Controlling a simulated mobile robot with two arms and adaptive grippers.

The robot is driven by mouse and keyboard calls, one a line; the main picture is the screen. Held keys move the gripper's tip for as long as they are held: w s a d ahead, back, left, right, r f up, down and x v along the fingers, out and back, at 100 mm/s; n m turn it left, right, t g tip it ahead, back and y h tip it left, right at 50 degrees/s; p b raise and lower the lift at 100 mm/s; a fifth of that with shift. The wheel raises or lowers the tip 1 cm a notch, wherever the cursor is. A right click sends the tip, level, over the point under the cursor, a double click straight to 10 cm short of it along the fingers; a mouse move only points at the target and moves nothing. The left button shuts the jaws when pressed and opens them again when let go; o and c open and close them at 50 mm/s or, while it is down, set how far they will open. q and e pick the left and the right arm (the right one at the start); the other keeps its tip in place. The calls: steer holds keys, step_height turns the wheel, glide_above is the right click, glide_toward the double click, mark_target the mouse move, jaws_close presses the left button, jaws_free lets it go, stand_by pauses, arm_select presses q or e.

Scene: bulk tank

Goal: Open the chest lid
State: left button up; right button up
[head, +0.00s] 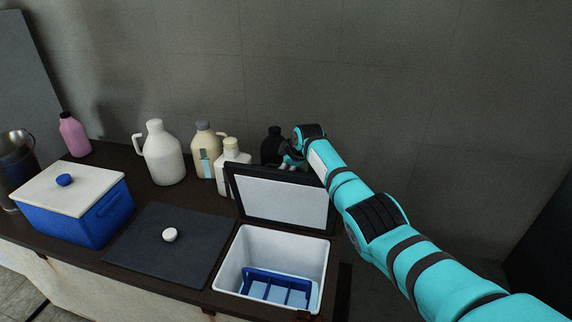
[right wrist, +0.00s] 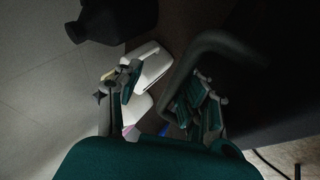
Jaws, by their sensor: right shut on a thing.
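The chest is a white open-topped box (head: 232,262) at the right end of the dark counter. Its lid (head: 280,198), a pale inner panel in a black frame, stands raised and steeply tilted along the box's back edge. A blue rack (head: 275,288) lies inside the chest. My right gripper (head: 289,162) is at the lid's top edge, partly hidden behind it, and is shut on the lid. In the right wrist view a dark curved bar (right wrist: 205,45) passes by the fingers (right wrist: 165,110); the exact contact is too dark to tell. My left gripper is out of view.
Behind the chest stand a white bottle (head: 231,158), a cream jug (head: 204,140), a white jug (head: 163,158) and a black bottle (head: 270,147) close to my right gripper. A dark flat panel with a white knob (head: 169,235) and a blue cooler (head: 90,218) lie left.

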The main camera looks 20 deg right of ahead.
steer(key=shift+s+d+f, duration=0.1)
steer(key=shift+d+f, duration=0.05)
steer(key=shift+f, duration=0.2)
